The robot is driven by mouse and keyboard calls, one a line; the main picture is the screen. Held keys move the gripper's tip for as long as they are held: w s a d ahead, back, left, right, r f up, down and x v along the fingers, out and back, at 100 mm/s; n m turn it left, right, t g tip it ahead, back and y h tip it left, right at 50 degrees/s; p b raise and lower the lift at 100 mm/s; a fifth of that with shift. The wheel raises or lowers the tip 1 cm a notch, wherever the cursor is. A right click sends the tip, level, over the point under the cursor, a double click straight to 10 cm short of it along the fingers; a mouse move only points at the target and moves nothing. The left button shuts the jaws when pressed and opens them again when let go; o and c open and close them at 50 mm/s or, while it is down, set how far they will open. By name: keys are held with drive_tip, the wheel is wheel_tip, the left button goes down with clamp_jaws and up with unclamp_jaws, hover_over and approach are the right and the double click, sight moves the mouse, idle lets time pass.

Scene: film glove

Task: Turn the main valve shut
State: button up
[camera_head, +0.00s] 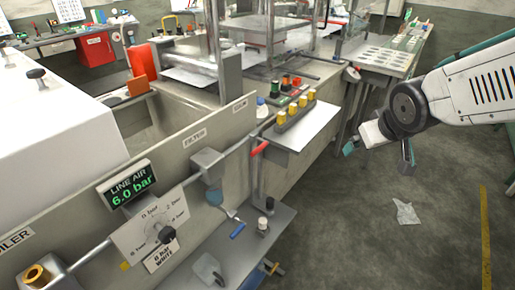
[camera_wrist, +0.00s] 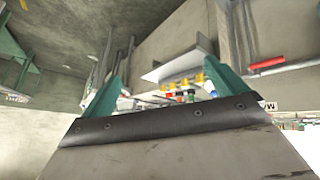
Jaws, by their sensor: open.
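A red lever handle (camera_head: 259,148) sits on the pipe along the machine's front, right of the filter; I take it for the main valve. In the wrist view a red handle (camera_wrist: 280,62) shows at the upper right, outside the fingers. A display (camera_head: 132,186) above the pipe reads "LINE AIR 6.0 bar". My gripper (camera_head: 380,153) is at the right of the head view, over the floor and well apart from the handle. In the wrist view my gripper (camera_wrist: 166,88) has its green fingers spread, with nothing between them.
A dial panel (camera_head: 152,222) with a black knob is below the display. A lower shelf (camera_head: 235,260) with small items juts out under the pipe. Yellow-topped parts (camera_head: 295,115) stand on a ledge.

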drive_tip(key=w+a+f+n+t+y, duration=0.2)
drive_tip(key=w+a+f, duration=0.2)
drive_tip(key=w, duration=0.4)
drive_tip(key=n+t+y, duration=0.2)
drive_tip(key=n+y, duration=0.4)
drive_tip(key=y, duration=0.7)
approach(259, 147)
drive_tip(key=x, duration=1)
drive_tip(key=shift+w+f, duration=0.1)
drive_tip(key=shift+f, duration=0.3)
drive_tip(key=c, duration=1.3)
